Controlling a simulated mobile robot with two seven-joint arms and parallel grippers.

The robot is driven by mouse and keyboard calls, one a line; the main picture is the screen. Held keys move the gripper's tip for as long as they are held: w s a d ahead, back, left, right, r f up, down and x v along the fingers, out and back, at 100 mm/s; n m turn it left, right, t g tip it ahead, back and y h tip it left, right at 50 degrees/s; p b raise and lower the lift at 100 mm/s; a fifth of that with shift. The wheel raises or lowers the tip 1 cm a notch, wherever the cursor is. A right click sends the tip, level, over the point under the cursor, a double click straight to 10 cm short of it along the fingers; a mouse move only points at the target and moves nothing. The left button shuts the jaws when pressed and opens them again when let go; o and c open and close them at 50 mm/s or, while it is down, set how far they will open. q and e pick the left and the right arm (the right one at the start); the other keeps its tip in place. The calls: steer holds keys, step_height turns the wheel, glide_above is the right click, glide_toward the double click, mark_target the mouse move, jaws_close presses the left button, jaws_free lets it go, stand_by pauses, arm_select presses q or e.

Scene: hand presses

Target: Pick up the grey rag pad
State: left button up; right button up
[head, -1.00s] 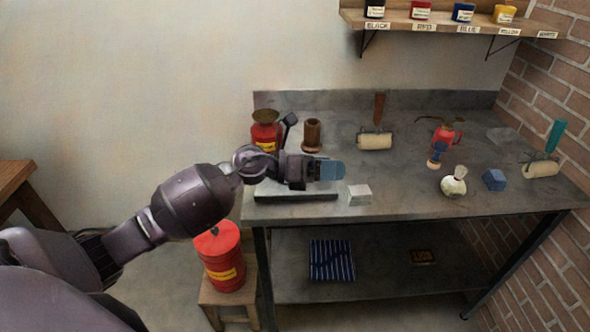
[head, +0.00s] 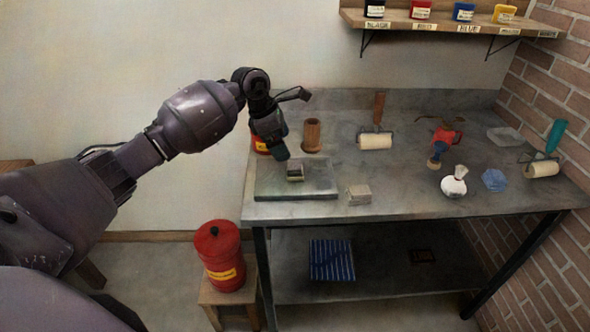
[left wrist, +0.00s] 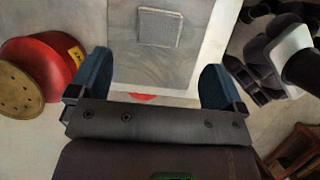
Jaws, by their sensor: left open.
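A small grey pad (head: 295,173) with a paler top lies on the dark grey slab (head: 320,192) at the left end of the bench. In the left wrist view a square grey pad (left wrist: 160,27) shows flat near the top edge, beyond the fingertips. My left gripper (head: 283,152) is above the slab, just behind and left of the pad, pointing down. In the left wrist view its blue fingers (left wrist: 152,84) are spread with nothing between them. A second pale grey block (head: 359,194) sits right of the slab. My right gripper is not seen.
A red can (head: 262,143) stands close behind my left gripper, with a wooden cup (head: 312,135) to its right.

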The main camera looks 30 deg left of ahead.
mark_target(295, 164)
arm_select(q)
steer(key=x, duration=0.8)
steer(key=shift+w+d+f+b, duration=0.2)
steer(key=shift+f+b, duration=0.1)
steer(key=shift+f, duration=0.05)
steer(key=c, duration=1.1)
steer(key=shift+o, duration=0.2)
steer(key=shift+r, duration=0.2)
step_height(295, 164, up, 20)
steer(key=p, duration=0.1)
steer(key=shift+f, duration=0.15)
